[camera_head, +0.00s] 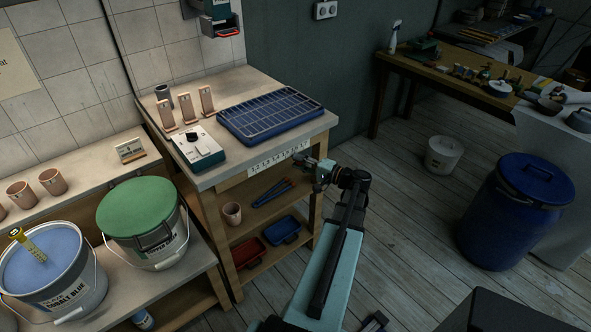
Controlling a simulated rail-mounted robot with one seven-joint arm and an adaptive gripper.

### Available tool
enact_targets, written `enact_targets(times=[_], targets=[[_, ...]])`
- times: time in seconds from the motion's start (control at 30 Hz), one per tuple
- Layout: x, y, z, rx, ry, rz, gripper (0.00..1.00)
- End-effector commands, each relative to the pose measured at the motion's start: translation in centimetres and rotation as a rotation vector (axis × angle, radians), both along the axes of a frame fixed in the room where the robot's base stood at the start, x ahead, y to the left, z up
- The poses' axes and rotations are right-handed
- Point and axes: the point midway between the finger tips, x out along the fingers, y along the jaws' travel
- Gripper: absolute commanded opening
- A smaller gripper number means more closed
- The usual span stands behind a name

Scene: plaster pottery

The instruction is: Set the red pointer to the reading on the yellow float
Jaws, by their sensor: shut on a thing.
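The yellow float (33,247) stands up, tilted, from the blue glaze in the open Cobalt Blue bucket (62,283) at the lower left. Its marks are too small to read. A white scale strip (276,157) with tick marks runs along the front edge of the worktable. My gripper (305,160) is at the right end of this strip, close against the table front. It is shut on what seems to be the red pointer, which the fingers hide. I cannot make out the pointer's reading.
A bucket with a green lid (138,212) stands beside the open one. A blue grid tray (269,115) and a switch box (198,148) sit on the worktable (238,79). Red (248,252) and blue (284,229) trays lie on the shelf below. A blue drum (519,212) stands at right.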

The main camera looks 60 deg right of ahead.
Motion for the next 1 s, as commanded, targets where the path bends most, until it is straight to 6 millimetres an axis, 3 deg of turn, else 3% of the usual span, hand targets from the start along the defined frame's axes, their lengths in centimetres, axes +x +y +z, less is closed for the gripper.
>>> enact_targets(times=[0.33,0.37,0.4,0.43,0.77,1.0], targets=[[-0.1,-0.2,-0.3,0.003,0.008,-0.002,0.0],[-0.1,-0.2,-0.3,0.003,0.008,-0.002,0.3],[-0.1,-0.2,-0.3,0.002,0.008,-0.002,0.45],[-0.1,-0.2,-0.3,0.002,0.008,-0.001,0.51],[-0.2,-0.2,-0.1,0.001,0.003,-0.001,0.51],[-2.5,-0.3,-0.1,0.001,0.003,-0.004,0.51]])
